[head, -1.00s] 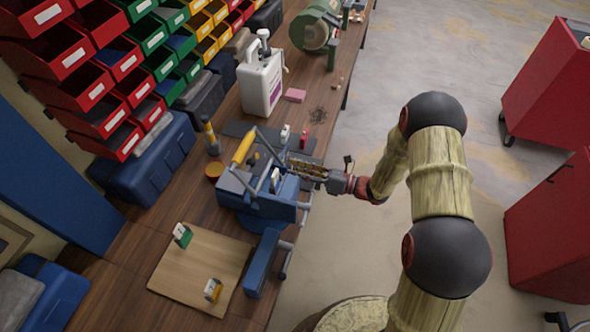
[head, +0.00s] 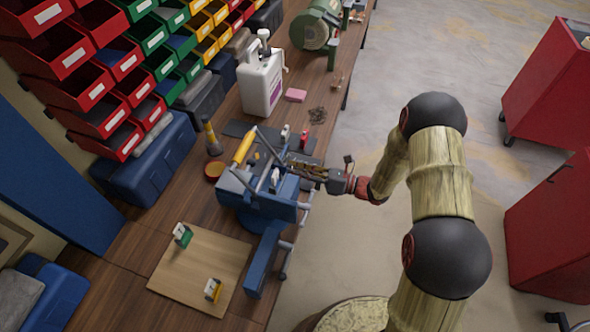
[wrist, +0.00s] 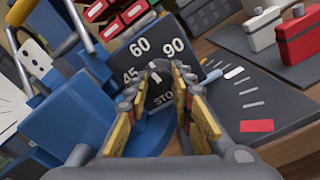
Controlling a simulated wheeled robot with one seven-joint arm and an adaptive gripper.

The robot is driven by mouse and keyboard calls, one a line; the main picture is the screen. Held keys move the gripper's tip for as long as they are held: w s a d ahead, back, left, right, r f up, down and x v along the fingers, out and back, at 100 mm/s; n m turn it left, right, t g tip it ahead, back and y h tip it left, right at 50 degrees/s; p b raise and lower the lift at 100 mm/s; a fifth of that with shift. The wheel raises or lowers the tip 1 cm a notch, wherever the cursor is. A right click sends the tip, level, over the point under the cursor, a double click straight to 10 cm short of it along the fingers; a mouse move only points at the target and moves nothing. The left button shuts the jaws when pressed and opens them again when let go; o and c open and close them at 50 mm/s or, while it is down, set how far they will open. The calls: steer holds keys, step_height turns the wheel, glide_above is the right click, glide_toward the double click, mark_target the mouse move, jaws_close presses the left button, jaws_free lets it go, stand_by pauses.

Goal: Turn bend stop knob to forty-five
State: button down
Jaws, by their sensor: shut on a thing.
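The bend stop knob (wrist: 159,92) is dark with a pale mark on its top. It sits on a dark dial plate (wrist: 155,32) printed 45, 60, 90 and STOP, on the blue bender (head: 240,190). The mark points roughly up in the wrist view; I cannot tell which number it meets. My gripper (wrist: 158,85) has its yellow-padded fingers on both sides of the knob and is shut on it. In the head view my gripper (head: 291,163) reaches the bender from the right, and its fingers hide the knob.
A red bottle (wrist: 300,40) and a pale bottle (wrist: 263,28) stand on a dark mat beside the bender. The bender's yellow-gripped handle (head: 243,149) rises on its left. A wooden board (head: 205,262) with two small pieces lies in front. A white jug (head: 262,82) stands behind.

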steer(key=n+b, duration=0.1)
steer(key=n, duration=0.4)
steer(key=shift+f, duration=0.1)
steer(key=n+b, duration=0.2)
steer(key=n, duration=0.3)
steer(key=shift+n, duration=0.3)
steer(key=shift+b, duration=0.3)
steer(key=c, duration=1.6)
jaws_free()
steer(key=shift+o, duration=0.3)
steer(key=v, duration=1.2)
